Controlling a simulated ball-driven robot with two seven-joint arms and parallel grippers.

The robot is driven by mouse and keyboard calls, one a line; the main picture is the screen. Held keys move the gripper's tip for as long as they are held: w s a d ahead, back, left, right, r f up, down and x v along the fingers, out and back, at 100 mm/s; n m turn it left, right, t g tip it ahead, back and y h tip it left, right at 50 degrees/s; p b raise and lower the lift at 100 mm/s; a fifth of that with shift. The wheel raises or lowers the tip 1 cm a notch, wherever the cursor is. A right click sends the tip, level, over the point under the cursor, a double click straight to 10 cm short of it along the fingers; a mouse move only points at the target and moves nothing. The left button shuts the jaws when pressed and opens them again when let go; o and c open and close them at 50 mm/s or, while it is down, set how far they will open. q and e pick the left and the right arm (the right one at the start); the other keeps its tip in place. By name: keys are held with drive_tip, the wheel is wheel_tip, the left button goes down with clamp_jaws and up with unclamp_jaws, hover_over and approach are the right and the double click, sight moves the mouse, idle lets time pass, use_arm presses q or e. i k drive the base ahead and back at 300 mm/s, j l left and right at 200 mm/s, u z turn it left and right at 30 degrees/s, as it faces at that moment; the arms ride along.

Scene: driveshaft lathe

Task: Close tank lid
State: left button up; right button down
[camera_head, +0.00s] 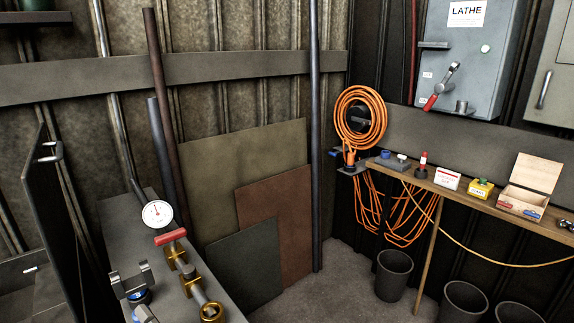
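A dark flat panel with a metal handle (50,152) near its top stands upright at the left edge; it looks like the tank lid, raised open. Left of and below it is a dark grey box-like body (22,290), which looks like the tank. It is cut off by the picture edge, and its inside is only partly visible.
A bench (118,222) right of the panel carries a round gauge (157,213), a red-handled part (171,236) and brass fittings. A wooden shelf (470,200) with small items runs along the right wall. Bins (393,275) stand below it. Floor shows at the lower middle.

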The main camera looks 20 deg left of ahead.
sight(39, 178)
drive_tip(key=i+u, duration=0.15)
drive_tip(key=u, duration=0.25)
drive_tip(key=i+u, duration=0.15)
drive_tip(key=u, duration=0.3)
drive_tip(key=i+l+u, duration=0.1)
drive_tip(key=u, duration=0.3)
drive_tip(key=i+l+u, duration=0.15)
drive_tip(key=u, duration=0.3)
drive_tip(key=l+u, duration=0.15)
drive_tip(key=u, duration=0.25)
drive_tip(key=l+u, duration=0.15)
drive_tip(key=u, duration=0.15)
drive_tip(key=l+u, duration=0.3)
drive_tip(key=k+u, duration=0.2)
drive_tip(key=u, duration=0.2)
